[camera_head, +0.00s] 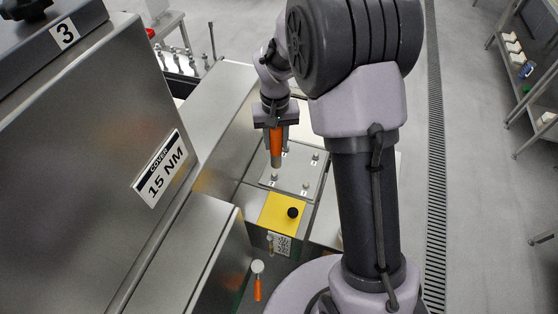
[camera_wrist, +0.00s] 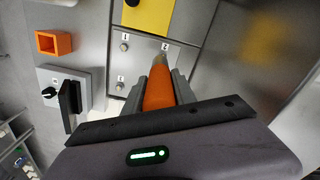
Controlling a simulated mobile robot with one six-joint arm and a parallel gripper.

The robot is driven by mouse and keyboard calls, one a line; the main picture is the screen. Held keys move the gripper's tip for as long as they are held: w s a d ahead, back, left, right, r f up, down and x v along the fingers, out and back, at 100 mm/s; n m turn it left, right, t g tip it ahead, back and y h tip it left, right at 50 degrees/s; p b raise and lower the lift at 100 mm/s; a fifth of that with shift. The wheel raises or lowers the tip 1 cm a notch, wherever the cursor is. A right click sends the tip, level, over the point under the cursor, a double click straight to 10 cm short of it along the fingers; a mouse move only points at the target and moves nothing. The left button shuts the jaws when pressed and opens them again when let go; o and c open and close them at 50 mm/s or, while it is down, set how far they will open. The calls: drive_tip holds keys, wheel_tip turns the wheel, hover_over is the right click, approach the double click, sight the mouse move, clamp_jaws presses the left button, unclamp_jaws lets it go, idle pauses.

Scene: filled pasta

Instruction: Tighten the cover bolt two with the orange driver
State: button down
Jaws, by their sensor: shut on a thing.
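My gripper (camera_head: 275,122) is shut on the orange driver (camera_head: 276,143) and holds it pointing down over the grey cover plate (camera_head: 296,170). The plate has bolts near its corners, with small number labels. In the wrist view, the orange driver (camera_wrist: 158,88) lies between my gripper's fingers (camera_wrist: 160,88). Its grey tip is close to label 2 (camera_wrist: 165,46) on the plate. Bolt two is hidden or merged with the tip there, and I cannot tell whether they touch. Bolt one (camera_wrist: 124,47) shows to the left, and another bolt (camera_wrist: 120,87) shows below it.
A steel housing (camera_head: 90,130) with a "COVER 15 NM" sign (camera_head: 160,168) rises on the left. An orange square socket (camera_wrist: 53,42) and a black-handled switch (camera_wrist: 70,103) sit beside the plate.

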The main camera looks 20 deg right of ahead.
sight(274, 156)
drive_tip(key=shift+w+f, duration=0.4)
drive_tip(key=shift+f, duration=0.15)
drive_tip(key=shift+a+r, duration=0.25)
drive_tip(key=shift+a, duration=0.1)
drive_tip(key=shift+f+b, duration=1.95)
drive_tip(key=shift+f, duration=0.85)
drive_tip(key=shift+f+b, duration=0.65)
drive_tip(key=shift+f, duration=0.3)
drive_tip(key=shift+r, duration=0.1)
wheel_tip(274, 156, up, 5)
drive_tip(key=p, duration=0.4)
drive_tip(key=shift+d, duration=0.1)
